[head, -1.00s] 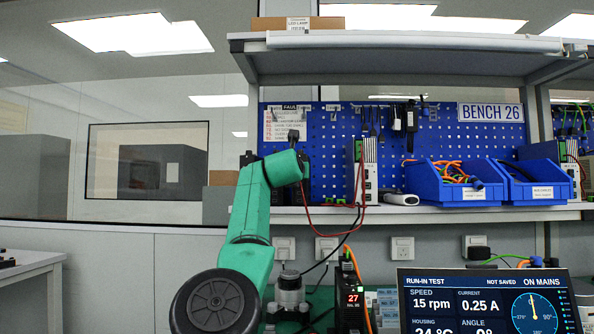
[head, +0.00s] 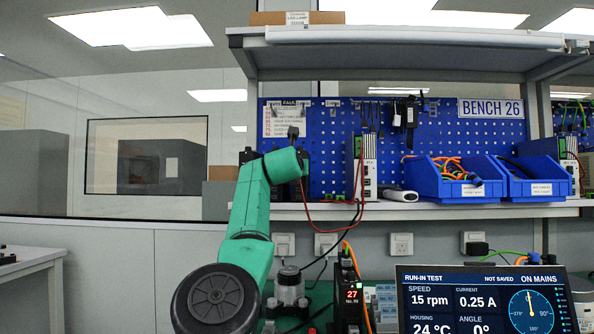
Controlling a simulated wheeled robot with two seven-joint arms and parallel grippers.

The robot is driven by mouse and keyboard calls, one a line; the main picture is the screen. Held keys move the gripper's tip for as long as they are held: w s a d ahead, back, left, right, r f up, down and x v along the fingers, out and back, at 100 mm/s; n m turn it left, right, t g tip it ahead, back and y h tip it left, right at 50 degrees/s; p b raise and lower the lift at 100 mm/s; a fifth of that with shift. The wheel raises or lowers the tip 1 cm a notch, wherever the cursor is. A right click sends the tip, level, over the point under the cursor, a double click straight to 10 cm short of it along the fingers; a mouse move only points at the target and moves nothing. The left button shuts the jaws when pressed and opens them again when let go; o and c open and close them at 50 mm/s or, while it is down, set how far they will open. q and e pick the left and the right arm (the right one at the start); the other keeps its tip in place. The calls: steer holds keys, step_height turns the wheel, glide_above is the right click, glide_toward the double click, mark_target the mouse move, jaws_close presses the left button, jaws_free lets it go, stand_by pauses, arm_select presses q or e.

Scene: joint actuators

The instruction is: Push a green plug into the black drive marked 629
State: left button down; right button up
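A black drive (head: 348,302) with a lit red display reading 27 stands on the bench at the lower middle, partly cut off by the screen and the frame edge. I cannot read 629 on it. A pale drive (head: 368,168) with green terminals stands upright on the shelf. Small green pieces (head: 334,197) lie on the shelf to its left; they are too small to tell whether they are plugs. Neither of my grippers is in view.
A green jointed arm (head: 250,210) with a black disc blocks the left middle; I cannot tell whose it is. A monitor (head: 484,300) fills the lower right. Blue bins (head: 445,185) sit on the shelf (head: 440,212). A red lead hangs in front of the shelf. A grey cylinder (head: 290,289) stands on the bench.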

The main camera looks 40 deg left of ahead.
arm_select(q)
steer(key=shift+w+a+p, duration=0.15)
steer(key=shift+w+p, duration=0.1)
steer(key=shift+p, duration=0.15)
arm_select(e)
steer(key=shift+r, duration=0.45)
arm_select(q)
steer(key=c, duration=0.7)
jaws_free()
arm_select(e)
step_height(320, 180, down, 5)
steer(key=b, duration=0.5)
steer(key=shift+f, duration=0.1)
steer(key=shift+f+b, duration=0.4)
steer(key=shift+b, duration=0.1)
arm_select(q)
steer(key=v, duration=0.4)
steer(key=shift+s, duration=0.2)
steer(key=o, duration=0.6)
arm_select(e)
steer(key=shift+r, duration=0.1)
